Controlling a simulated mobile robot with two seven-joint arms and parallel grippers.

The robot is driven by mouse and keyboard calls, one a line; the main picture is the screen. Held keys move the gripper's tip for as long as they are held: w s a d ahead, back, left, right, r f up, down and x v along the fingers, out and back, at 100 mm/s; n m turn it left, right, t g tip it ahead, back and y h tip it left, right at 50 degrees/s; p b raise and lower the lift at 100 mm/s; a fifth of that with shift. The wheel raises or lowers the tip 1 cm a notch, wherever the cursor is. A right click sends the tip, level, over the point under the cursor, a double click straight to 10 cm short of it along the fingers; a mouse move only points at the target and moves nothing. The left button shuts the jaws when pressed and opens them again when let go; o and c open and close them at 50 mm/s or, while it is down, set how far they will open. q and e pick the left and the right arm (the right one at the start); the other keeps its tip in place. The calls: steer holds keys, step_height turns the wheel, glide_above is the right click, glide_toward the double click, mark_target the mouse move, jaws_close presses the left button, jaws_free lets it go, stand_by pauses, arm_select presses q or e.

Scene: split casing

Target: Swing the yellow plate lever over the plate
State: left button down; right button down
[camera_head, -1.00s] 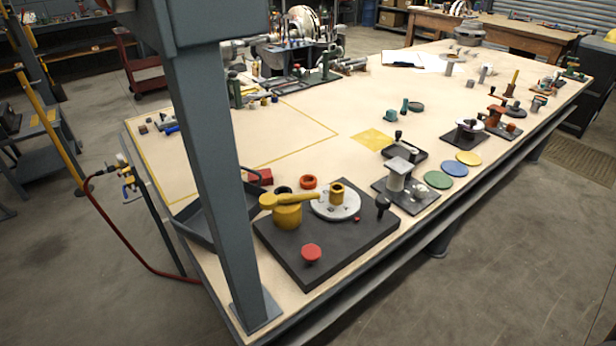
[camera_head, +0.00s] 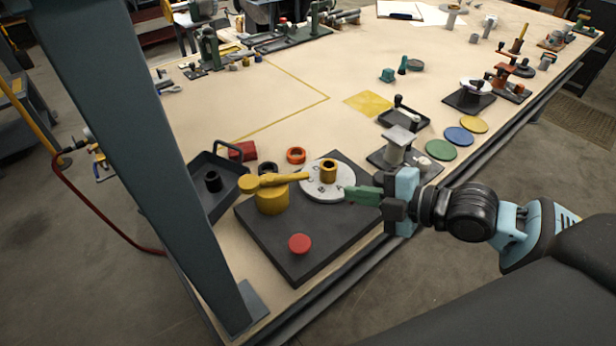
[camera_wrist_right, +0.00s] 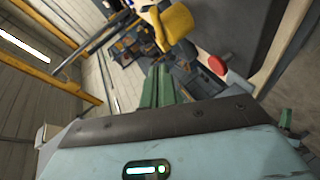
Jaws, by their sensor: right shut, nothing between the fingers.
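The yellow plate lever (camera_head: 285,179) sits on a thick yellow post (camera_head: 271,201) on a dark base (camera_head: 335,235). Its narrow end points right, and its tip overlaps the left edge of the pale round plate (camera_head: 319,194) in the picture. A yellow bushing (camera_head: 328,172) stands on that plate. My right gripper (camera_head: 350,193), with green fingers, is shut and empty at the plate's right side, apart from the lever. In the right wrist view the shut fingers (camera_wrist_right: 158,80) point towards a yellow part (camera_wrist_right: 175,22), probably the lever or post. My left gripper is not in view.
A red knob (camera_head: 299,243) stands on the base's front. A dark tray (camera_head: 225,205) with a black piece lies left, behind a grey post (camera_head: 140,150). An orange ring (camera_head: 296,155) and a red block (camera_head: 242,151) lie behind. Another fixture (camera_head: 398,145) stands right.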

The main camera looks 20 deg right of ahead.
mark_target(294, 178)
steer(key=shift+w, duration=0.1)
